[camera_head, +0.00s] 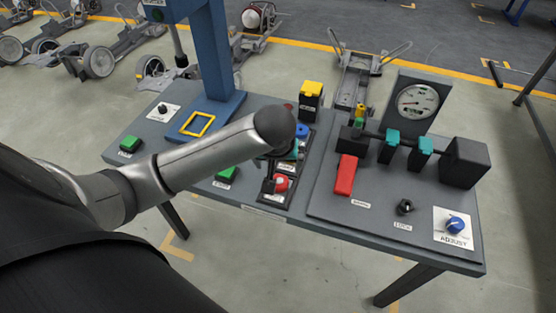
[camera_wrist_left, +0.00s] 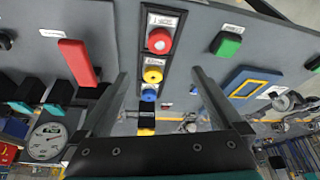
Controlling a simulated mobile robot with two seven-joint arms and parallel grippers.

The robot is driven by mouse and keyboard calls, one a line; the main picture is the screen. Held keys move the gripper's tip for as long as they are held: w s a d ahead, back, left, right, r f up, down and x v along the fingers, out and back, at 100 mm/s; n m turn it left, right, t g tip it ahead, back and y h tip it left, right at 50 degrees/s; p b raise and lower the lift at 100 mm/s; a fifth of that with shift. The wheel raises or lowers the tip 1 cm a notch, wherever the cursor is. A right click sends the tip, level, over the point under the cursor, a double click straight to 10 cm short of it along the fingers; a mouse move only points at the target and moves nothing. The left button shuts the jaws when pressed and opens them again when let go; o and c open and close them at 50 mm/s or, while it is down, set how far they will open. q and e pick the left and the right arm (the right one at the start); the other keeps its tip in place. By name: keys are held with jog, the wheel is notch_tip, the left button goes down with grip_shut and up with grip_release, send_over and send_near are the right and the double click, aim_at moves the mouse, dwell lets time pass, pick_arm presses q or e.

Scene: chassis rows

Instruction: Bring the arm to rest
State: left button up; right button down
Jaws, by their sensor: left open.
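My left arm (camera_head: 190,165) reaches in from the left in the head view, over the grey workbench (camera_head: 330,222). Its dark rounded wrist end (camera_head: 273,128) is above the panel of buttons, and the gripper below it is mostly hidden there. In the left wrist view my left gripper (camera_wrist_left: 161,73) is open, with its two fingers wide apart and nothing between them but the button panel beyond. That panel carries a red button (camera_wrist_left: 159,41), a yellow button (camera_wrist_left: 152,76) and a blue button (camera_wrist_left: 148,95). My right gripper is in neither view.
A blue post (camera_head: 212,55) rises from the bench. A red lever (camera_head: 346,175), teal clamps (camera_head: 392,139), a dial gauge (camera_head: 417,101) and a blue adjust knob (camera_head: 455,224) stand to the right. Green buttons (camera_head: 130,144) are to the left. Wheeled chassis (camera_head: 98,62) are on the floor behind.

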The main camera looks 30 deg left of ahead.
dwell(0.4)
pick_arm(q)
jog(key=s+d+f+m+h, duration=0.25)
jog(key=s+d+m, duration=0.25)
jog(key=s+d, duration=0.45)
jog(key=s+m, duration=0.2)
jog(key=s, duration=0.7)
notch_tip(320, 180, down, 27)
jog(key=s+a+g+b, duration=0.1)
jog(key=s+g+b, duration=0.1)
jog(key=b, duration=0.3)
jog(key=s+a+f+m+g+b, duration=0.1)
jog(key=s+f+b, duration=0.3)
jog(key=s+f, duration=1.1)
notch_tip(320, 180, down, 3)
jog(key=shift+s+a, duration=0.3)
jog(key=shift+a, duration=0.55)
